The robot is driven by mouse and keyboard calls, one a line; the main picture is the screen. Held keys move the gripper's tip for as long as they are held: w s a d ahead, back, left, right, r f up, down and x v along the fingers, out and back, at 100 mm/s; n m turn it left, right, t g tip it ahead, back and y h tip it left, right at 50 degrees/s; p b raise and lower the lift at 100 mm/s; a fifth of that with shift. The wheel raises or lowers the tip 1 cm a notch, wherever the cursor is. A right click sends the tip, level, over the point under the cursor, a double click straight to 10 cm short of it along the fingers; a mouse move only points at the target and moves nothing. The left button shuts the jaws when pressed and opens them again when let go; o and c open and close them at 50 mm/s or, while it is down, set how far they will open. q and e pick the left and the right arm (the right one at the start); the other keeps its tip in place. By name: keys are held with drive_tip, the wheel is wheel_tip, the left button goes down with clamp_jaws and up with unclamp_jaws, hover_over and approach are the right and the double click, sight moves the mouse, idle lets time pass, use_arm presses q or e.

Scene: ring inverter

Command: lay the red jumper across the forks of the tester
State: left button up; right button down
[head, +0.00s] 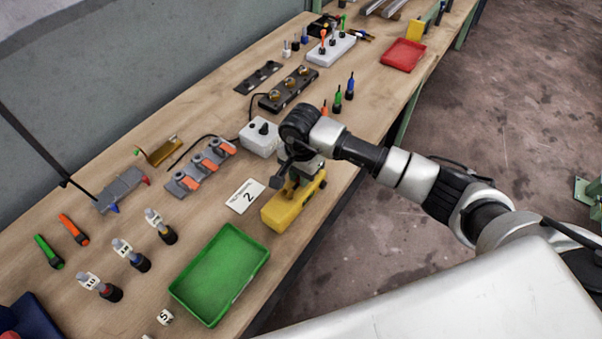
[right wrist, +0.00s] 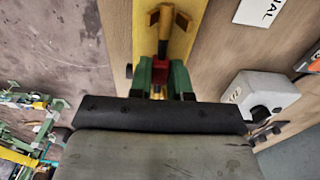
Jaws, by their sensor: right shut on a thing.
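The yellow tester (head: 277,217) stands near the table's front edge in the head view, partly under my right gripper. In the right wrist view the yellow tester (right wrist: 146,30) lies beyond the fingers, with a brass-coloured fork (right wrist: 168,18) showing at the top. My right gripper (right wrist: 163,72) has green fingers shut on a small red piece (right wrist: 162,75), which looks like the red jumper. It is just over the tester; I cannot tell whether it touches the forks. In the head view my gripper (head: 297,178) hides the jumper. My left gripper is not in view.
A grey-white box with a knob (head: 259,138) stands close behind the tester. A green tray (head: 187,289) sits in front, near the edge. Several labelled bottles and orange-clipped units (head: 187,181) stand further left.

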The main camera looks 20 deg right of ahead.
drive_tip(key=c, duration=1.1)
unclamp_jaws()
drive_tip(key=shift+f, duration=0.1)
drive_tip(key=shift+o, duration=0.2)
drive_tip(key=shift+r+p, duration=0.3)
drive_tip(key=shift+p, duration=0.05)
drive_tip(key=shift+w+r, duration=0.1)
drive_tip(key=shift+r, duration=0.15)
wheel_tip(320, 180, up, 11)
drive_tip(key=b, duration=0.4)
drive_tip(key=shift+r, duration=0.2)
